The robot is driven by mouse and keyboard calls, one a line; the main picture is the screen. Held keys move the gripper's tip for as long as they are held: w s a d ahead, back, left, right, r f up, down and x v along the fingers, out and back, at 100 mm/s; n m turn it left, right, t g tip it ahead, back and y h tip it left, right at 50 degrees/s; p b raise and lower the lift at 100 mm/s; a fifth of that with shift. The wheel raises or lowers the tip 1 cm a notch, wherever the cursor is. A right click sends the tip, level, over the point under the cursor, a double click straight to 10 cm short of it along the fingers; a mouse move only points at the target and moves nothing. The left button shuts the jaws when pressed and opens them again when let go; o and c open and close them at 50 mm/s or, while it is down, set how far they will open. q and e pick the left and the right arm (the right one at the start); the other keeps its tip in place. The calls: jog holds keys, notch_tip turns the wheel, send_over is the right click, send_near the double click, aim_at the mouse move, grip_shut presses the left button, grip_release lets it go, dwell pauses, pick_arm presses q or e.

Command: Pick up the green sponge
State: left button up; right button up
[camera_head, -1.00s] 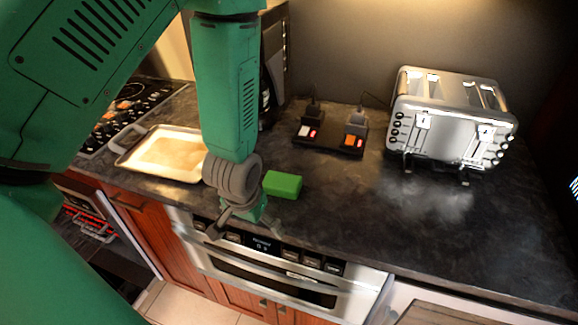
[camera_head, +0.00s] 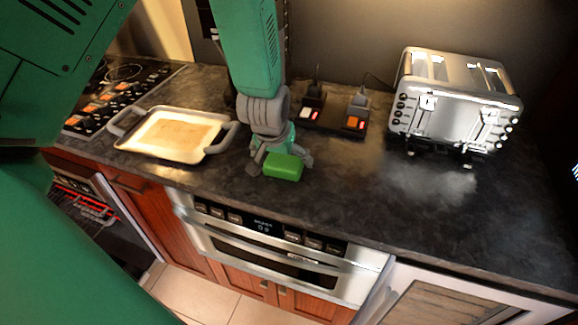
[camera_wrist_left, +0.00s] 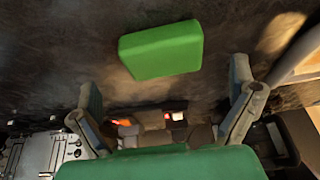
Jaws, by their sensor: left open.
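The green sponge (camera_head: 283,167) lies on the dark countertop near its front edge, above the built-in microwave drawer. My left gripper (camera_head: 279,165) is right behind and above the sponge in the head view, fingers spread open on either side of it. In the left wrist view the sponge (camera_wrist_left: 161,50) lies on the counter beyond the open fingertips (camera_wrist_left: 165,95), with a gap between. The fingers hold nothing. My right gripper is not in view.
A baking tray (camera_head: 216,147) with handles lies left of the gripper, beside the cooktop (camera_head: 122,92). A power strip (camera_head: 335,125) with plugs is behind the sponge. A toaster (camera_head: 455,103) stands at the right. The counter right of the sponge is clear.

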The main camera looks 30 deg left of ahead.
aim_at(287, 164)
pick_arm(q)
jog(key=shift+w+a+f, duration=0.2)
jog(key=shift+a+f, duration=0.55)
jog(key=shift+a, duration=0.1)
jog(key=x, duration=0.3)
jog(key=shift+w+d+f+p, duration=0.1)
jog(key=shift+w+f+p, duration=0.1)
jog(key=shift+w+p, duration=0.2)
jog(key=shift+d+f, duration=0.2)
jog(key=shift+d, duration=0.1)
jog(key=shift+d+r, duration=0.15)
jog(key=shift+d, duration=0.5)
jog(key=shift+c, duration=0.8)
jog(key=c, duration=0.6)
jog(key=shift+o, duration=0.2)
jog(key=shift+s+a, duration=0.1)
jog(key=shift+a, duration=0.65)
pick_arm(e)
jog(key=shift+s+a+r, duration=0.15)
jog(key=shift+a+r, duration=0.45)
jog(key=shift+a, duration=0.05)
